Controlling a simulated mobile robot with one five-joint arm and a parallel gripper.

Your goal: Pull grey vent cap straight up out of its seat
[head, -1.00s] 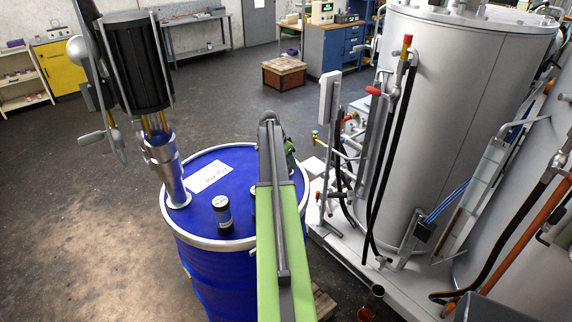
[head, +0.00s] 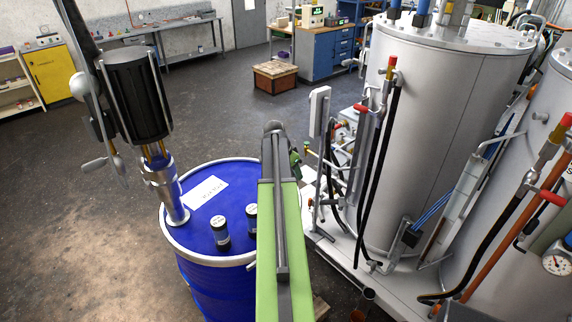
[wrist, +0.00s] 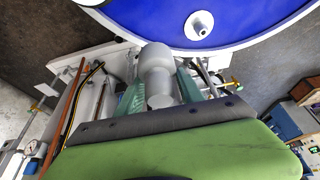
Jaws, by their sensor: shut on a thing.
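My gripper (wrist: 160,86) shows in the wrist view with its two teal fingers on either side of a light grey, round-topped piece, which looks like the vent cap (wrist: 155,58). The fingers are shut on it. The cap is seen against the floor and skid area, beside the rim of the blue drum (wrist: 255,22). A pale round fitting with a dark centre (wrist: 199,25) stands on the drum lid, apart from the cap. In the head view the drum (head: 200,268) stands left of my arm.
A pump with a black motor (head: 137,95) stands in the drum lid's left side. Two small dark containers, one (head: 220,235) left of the other (head: 251,222), sit on the lid near a white label (head: 205,192). Tall grey tanks (head: 440,130) with pipes stand close on the right.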

